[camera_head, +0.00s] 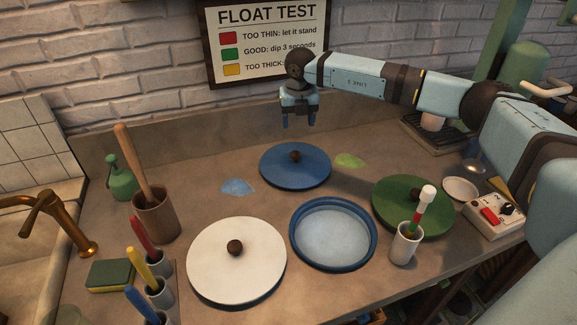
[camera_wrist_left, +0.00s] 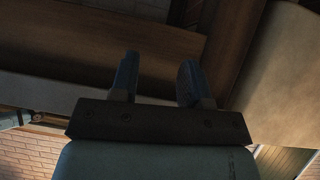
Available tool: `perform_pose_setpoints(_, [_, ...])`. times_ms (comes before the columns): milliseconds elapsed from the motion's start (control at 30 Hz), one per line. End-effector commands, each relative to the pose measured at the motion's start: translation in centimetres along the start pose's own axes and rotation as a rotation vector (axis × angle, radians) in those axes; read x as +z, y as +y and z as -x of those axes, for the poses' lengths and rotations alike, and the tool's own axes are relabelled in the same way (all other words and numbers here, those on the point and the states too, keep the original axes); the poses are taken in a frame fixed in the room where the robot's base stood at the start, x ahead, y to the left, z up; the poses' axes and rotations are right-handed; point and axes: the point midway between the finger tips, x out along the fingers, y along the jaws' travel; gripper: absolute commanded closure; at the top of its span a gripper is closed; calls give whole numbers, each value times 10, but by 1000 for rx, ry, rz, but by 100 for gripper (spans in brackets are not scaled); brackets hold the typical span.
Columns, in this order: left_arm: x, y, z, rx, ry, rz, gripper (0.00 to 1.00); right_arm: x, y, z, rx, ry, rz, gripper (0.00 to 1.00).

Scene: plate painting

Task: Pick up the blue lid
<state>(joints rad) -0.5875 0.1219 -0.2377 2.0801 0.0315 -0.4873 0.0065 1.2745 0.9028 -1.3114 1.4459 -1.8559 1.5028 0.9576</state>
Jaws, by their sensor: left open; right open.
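The blue lid (camera_head: 280,172) lies flat at the back middle of the counter, with a dark round knob (camera_head: 295,156) on top. In the head view my right gripper (camera_head: 299,123) hangs above the lid's back edge, pointing down. It is open and empty, apart from the lid and knob. My left gripper is not in the head view. The left wrist view shows its two fingers (camera_wrist_left: 157,78) apart with nothing between them, facing dim wooden surfaces. The lid is not seen there.
A white lid (camera_head: 215,262), an open blue-rimmed dish (camera_head: 371,240) and a green lid (camera_head: 392,192) surround the blue lid's front. A cup (camera_head: 407,247) with a thick stick stands before the green lid. A pot (camera_head: 155,222) with a wooden handle stands left. Blue and green paint patches flank the blue lid.

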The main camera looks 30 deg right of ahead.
Motion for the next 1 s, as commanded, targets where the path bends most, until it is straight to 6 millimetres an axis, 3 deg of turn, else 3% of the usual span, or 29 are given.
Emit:
perform_pose_setpoints(200, [16, 6, 6, 5, -31, 14, 57, -1, 1, -40, -1, 5, 1, 36])
perform_pose_setpoints(400, [15, 6, 4, 4, -26, 11, 57, -1, 2, -72, 1, 3, 3, 36])
perform_pose_setpoints(667, [13, 2, 4, 3, -22, -1, 57, 0, 2, -87, 2, 2, 3, 36])
perform_pose_setpoints(1000, [14, 0, 3, 2, -21, -7, 57, 1, 4, -132, 2, 3, 2, 36])
